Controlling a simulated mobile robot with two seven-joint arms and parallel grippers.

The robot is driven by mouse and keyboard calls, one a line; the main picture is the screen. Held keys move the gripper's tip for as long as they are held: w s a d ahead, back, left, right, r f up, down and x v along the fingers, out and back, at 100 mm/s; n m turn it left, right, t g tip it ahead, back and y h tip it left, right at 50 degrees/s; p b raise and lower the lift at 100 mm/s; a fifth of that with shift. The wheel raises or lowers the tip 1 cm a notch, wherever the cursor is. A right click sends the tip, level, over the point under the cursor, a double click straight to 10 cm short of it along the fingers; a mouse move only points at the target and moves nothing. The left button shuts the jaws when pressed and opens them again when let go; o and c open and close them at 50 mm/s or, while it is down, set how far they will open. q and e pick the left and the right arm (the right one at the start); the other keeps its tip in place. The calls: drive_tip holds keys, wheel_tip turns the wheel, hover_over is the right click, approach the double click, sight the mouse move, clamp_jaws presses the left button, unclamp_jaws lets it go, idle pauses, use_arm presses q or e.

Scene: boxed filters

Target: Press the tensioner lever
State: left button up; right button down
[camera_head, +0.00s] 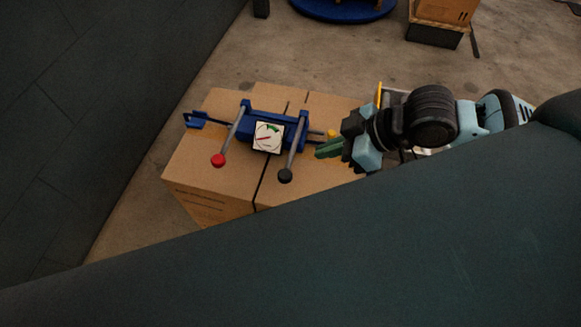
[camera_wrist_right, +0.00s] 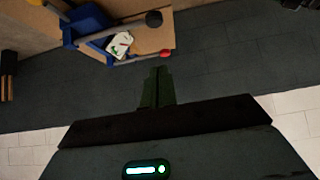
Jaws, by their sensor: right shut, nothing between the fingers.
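A blue strapping tool (camera_head: 276,122) with a white dial gauge (camera_head: 268,137) sits on top of a cardboard box (camera_head: 215,182). It has two grey levers, one ending in a red knob (camera_head: 218,160) and one in a black knob (camera_head: 285,176). My right gripper (camera_head: 322,151) is shut and empty, just right of the black-knobbed lever and apart from it. In the right wrist view, its closed fingers (camera_wrist_right: 157,88) are below the red knob (camera_wrist_right: 165,53) and black knob (camera_wrist_right: 153,18). The frames do not show which lever is the tensioner. My left gripper is out of view.
A dark strap (camera_head: 261,183) runs over the box. A large dark surface fills the lower head view and hides the box's lower right. A blue round base (camera_head: 343,8) and another box (camera_head: 446,11) stand at the back. Floor between is clear.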

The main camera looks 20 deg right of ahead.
drive_tip(key=shift+d+r, duration=0.15)
drive_tip(key=shift+r, duration=0.15)
drive_tip(key=shift+w, duration=0.1)
hover_over(280, 173)
drive_tip(key=s+d, duration=0.2)
drive_tip(key=d, duration=0.1)
wheel_tip(280, 173, down, 7)
drive_tip(key=shift+w+a+f, duration=0.1)
drive_tip(key=shift+f, duration=0.95)
drive_tip(key=shift+w+a+f, duration=0.1)
drive_tip(key=shift+f, duration=0.95)
